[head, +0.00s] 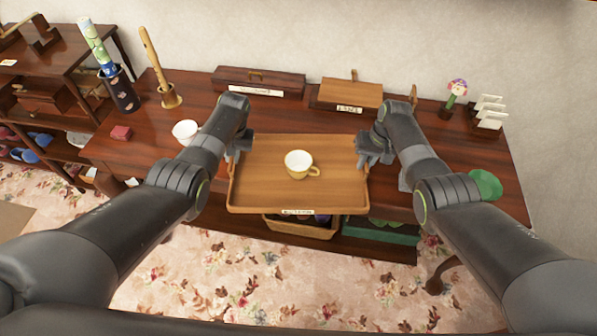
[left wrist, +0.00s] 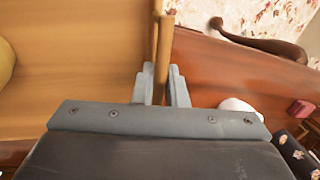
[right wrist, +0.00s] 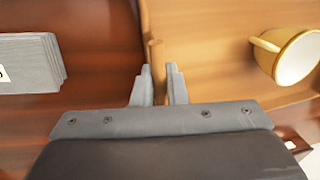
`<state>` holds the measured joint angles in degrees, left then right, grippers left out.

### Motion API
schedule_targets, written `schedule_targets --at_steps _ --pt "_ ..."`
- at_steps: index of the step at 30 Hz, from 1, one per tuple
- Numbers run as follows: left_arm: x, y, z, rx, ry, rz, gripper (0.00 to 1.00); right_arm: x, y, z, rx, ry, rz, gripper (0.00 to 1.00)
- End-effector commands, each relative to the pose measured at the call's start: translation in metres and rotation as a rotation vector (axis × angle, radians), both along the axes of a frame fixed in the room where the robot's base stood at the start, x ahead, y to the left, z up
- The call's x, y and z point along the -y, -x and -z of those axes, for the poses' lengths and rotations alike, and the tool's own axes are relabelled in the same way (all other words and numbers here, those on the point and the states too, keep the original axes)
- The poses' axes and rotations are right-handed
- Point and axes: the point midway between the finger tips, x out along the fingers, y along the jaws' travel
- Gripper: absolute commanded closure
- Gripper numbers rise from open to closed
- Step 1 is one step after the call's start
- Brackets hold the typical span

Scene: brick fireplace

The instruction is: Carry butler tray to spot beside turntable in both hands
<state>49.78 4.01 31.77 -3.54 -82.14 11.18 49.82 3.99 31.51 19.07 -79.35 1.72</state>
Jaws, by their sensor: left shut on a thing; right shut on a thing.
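The butler tray (head: 262,188) is a light wooden tray with a low rim and a label on its near edge. It is level in the middle of the head view, over the front part of the dark wooden table. A yellow cup (head: 299,166) with a white inside stands upright on it; it also shows in the right wrist view (right wrist: 285,55). My left gripper (head: 240,148) is shut on the tray's left rim, seen close in the left wrist view (left wrist: 162,88). My right gripper (head: 374,152) is shut on the right rim, also close in the right wrist view (right wrist: 158,85). I see no turntable that I can identify.
A white bowl (head: 186,132), red box (head: 121,132), dark holder (head: 120,92) and wooden stand (head: 168,95) are on the left. Two wooden boxes (head: 260,82) (head: 349,94) stand along the wall. A flower figure (head: 455,95), card rack (head: 490,112) and green item (head: 485,184) are right.

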Motion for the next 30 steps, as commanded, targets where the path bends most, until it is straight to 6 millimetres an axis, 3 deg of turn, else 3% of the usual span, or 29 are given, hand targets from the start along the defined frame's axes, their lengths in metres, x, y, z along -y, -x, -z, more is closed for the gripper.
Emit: schedule_targets --at_steps 14,30 --pt "0.0 -0.001 -0.006 0.002 0.0 0.0 1.0 0.0 -0.001 -0.006 0.002 0.0 0.0 1.0" --pt "0.0 -0.001 -0.046 0.002 0.0 0.0 1.0 0.0 -0.001 -0.046 0.002 0.0 0.0 1.0"
